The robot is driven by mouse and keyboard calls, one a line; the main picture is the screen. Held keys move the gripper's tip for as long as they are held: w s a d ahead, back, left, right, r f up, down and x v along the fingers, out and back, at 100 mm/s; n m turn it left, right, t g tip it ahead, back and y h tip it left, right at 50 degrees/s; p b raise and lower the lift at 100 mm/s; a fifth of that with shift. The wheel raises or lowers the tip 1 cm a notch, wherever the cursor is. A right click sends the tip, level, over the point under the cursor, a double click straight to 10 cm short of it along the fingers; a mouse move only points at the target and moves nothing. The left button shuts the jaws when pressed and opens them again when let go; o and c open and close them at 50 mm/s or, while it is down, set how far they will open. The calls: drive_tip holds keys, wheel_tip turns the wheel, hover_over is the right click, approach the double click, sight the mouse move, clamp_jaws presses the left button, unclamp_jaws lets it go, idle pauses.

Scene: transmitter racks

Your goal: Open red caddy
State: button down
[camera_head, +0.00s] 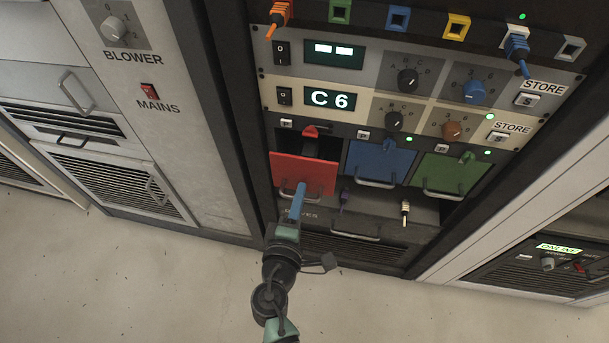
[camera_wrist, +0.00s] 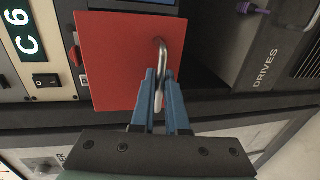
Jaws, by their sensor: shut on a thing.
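The red caddy (camera_head: 303,174) is in the left bay of the rack's lower row in the head view. Its red front stands out from the bay, with a dark gap visible behind its top edge. In the wrist view, the red front (camera_wrist: 115,60) fills the upper middle. Its metal handle (camera_wrist: 161,60) runs down between my blue fingers. My gripper (camera_head: 299,190) reaches up from below to the handle. In the wrist view, my gripper (camera_wrist: 162,82) is shut on the handle. The fingertips hide part of it.
The blue caddy (camera_head: 378,160) and green caddy (camera_head: 450,174) sit to the right, with handles at their bottom edges. A drives shelf (camera_head: 375,210) with short plugs lies below them. A red latch (camera_head: 312,131) is above the red caddy. Open floor (camera_head: 180,290) lies in front.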

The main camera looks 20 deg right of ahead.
drive_tip(key=f+v, duration=0.1)
drive_tip(key=v, duration=0.6)
drive_tip(key=shift+f, duration=0.25)
drive_tip(key=shift+s+a, duration=0.1)
drive_tip(key=c, duration=1.2)
unclamp_jaws()
drive_tip(key=v, duration=1.3)
